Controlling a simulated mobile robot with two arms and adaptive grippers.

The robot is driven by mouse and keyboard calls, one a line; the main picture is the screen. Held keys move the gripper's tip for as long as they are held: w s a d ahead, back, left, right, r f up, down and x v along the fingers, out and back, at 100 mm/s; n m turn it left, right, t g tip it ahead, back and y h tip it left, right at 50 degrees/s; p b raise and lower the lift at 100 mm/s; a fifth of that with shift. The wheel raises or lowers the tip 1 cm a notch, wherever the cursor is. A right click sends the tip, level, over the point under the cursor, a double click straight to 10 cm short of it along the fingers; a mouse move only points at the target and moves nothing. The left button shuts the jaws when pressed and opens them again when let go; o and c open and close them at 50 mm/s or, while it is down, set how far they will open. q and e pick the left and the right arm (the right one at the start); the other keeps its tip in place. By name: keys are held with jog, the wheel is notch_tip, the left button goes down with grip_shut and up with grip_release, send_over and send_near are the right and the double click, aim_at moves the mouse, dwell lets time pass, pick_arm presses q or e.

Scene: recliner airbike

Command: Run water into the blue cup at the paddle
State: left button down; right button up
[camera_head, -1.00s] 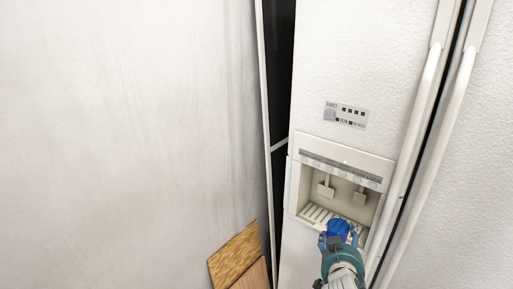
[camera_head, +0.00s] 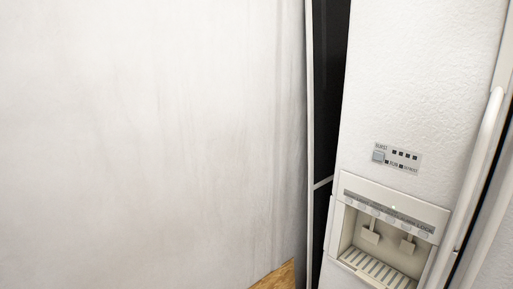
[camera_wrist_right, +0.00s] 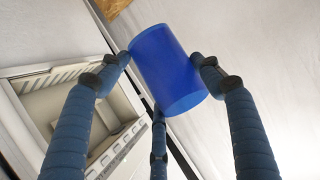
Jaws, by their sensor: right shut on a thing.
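The blue cup (camera_wrist_right: 168,68) is held between the blue fingers of my right gripper (camera_wrist_right: 163,72) in the right wrist view. Fingers press on both sides of it and a third finger is below. The cup and this gripper are not in the head view. The dispenser recess (camera_head: 385,247) in the fridge door shows two paddles, a left paddle (camera_head: 370,234) and a right paddle (camera_head: 407,245). In the right wrist view the dispenser (camera_wrist_right: 110,150) is to the left, and the cup is apart from its paddles. My left gripper is not in view.
A slatted drip tray (camera_head: 372,268) lies at the bottom of the recess. A control panel (camera_head: 397,158) is above it. The fridge door handle (camera_head: 478,165) is at the right. A plain white wall (camera_head: 150,130) fills the left, with a wooden piece (camera_head: 275,277) at its foot.

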jog(key=s+a+r+n+g+y, duration=0.4)
jog(key=s+a+r+n, duration=0.1)
jog(key=s+r, duration=0.2)
jog(key=shift+s+a+r+y, duration=0.2)
jog(key=shift+r+y, duration=0.2)
jog(key=shift+r, duration=0.1)
